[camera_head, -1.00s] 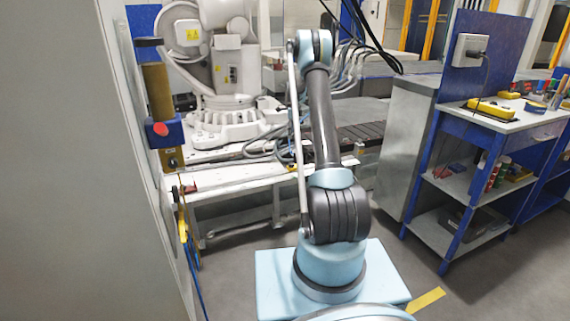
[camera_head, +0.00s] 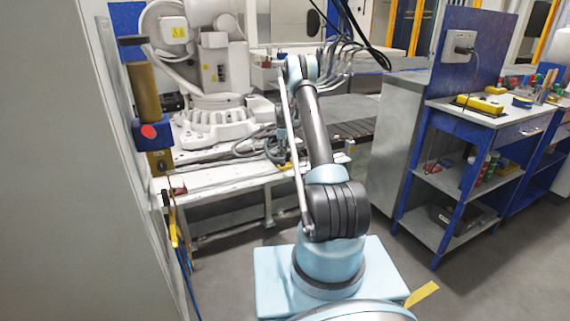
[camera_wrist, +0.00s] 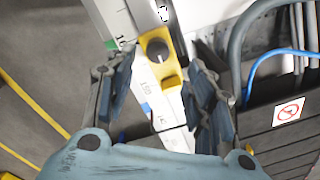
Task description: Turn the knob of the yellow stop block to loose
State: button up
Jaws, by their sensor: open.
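The yellow stop block (camera_wrist: 172,72) sits on a pale rail with printed numbers (camera_wrist: 148,90) in the wrist view. Its round black knob (camera_wrist: 157,48) shows on the block's face. My gripper (camera_wrist: 160,66) is open and empty, with one finger on each side of the block in the picture. The knob shows between the fingertips; I cannot tell how far away it is. No finger visibly touches it. In the head view my arm hides the gripper, and I cannot make out the block clearly.
A white robot (camera_head: 215,75) stands behind the white bench (camera_head: 225,183). A blue workbench (camera_head: 480,115) with tools is at the right. In the wrist view a blue cable (camera_wrist: 270,60) and a grey hose (camera_wrist: 237,45) run right of the rail. A tall grey panel (camera_head: 50,160) fills the left.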

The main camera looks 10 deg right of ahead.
aim_at(283, 162)
notch_tip(283, 162, down, 7)
jog(key=shift+w+f, duration=0.15)
dwell(0.4)
